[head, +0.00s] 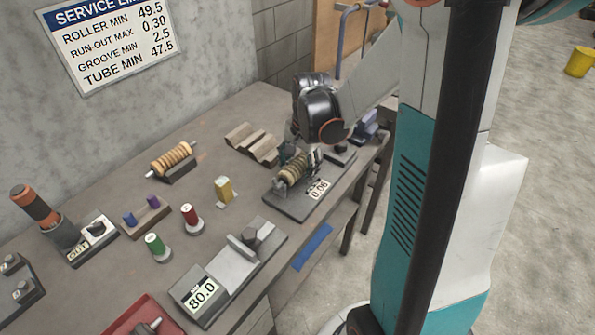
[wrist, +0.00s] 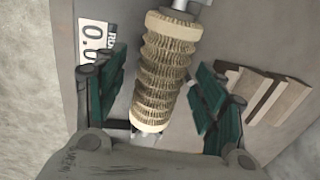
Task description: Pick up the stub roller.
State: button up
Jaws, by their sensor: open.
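A tan ribbed roller (head: 293,169), which I take as the stub roller, lies in the run-out fixture (head: 291,204) whose display reads 0.06. In the wrist view the roller (wrist: 167,68) runs lengthwise between my fingers, with a metal shaft end at the top. My gripper (head: 303,158) is over the fixture, fingers pointing down. In the wrist view my gripper (wrist: 160,97) is open, with one green-padded finger on each side of the roller and gaps between. In the head view my gripper partly hides the roller.
Another ribbed roller (head: 172,158) rests on a stand at the back left. Wooden V-blocks (head: 252,143) stand just left of the fixture. A gauge reading 80.0 (head: 228,270), red and green stampers and a red tray (head: 146,313) occupy the front left.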

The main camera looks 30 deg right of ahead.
jog(key=shift+f, duration=0.3)
jog(key=shift+r, duration=0.1)
grip_shut()
